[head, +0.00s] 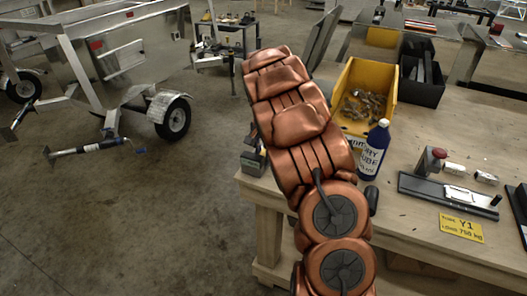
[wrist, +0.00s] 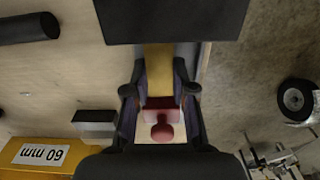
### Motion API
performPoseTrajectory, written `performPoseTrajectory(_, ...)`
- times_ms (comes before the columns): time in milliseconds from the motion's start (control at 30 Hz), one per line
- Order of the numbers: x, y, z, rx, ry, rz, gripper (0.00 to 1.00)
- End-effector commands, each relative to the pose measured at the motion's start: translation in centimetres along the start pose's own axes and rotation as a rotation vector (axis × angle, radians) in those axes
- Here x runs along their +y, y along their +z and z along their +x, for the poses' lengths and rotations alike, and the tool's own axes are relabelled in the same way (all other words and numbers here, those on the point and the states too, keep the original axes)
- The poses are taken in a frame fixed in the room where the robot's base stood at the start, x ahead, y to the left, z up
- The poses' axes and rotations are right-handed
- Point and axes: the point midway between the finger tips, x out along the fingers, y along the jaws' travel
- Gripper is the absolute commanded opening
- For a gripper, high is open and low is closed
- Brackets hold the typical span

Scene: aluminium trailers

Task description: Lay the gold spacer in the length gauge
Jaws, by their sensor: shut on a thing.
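In the wrist view my gripper (wrist: 160,92) has its two dark fingers on either side of a gold piece, the gold spacer (wrist: 159,68), and is shut on it. The spacer's far end runs under a dark block (wrist: 170,18). A red part with a round knob (wrist: 162,130) shows between the fingers, nearer my palm; I cannot tell what it belongs to. I cannot clearly make out the length gauge. In the head view my arm hides the gripper and spacer.
The wooden table (head: 410,235) holds a yellow bin of small parts (head: 362,85), a blue bottle (head: 374,150), black bins (head: 424,75) and a dark plate with a silver piece (head: 448,195). A trailer (head: 120,60) stands on the floor left.

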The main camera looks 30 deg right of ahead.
Motion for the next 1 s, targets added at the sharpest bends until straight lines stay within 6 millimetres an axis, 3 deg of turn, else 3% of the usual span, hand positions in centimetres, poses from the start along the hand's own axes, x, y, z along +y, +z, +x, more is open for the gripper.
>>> performPoseTrajectory(267,0.0,0.0,0.0,0.000,0.000,0.000,0.50)
performPoseTrajectory(633,-0.1,0.0,-0.5,0.002,-0.001,-0.001,0.50)
performPoseTrajectory(767,-0.2,-0.2,-2.0,0.008,-0.006,-0.002,0.50)
performPoseTrajectory(1000,-0.2,-0.2,-6.3,0.007,-0.005,-0.002,0.50)
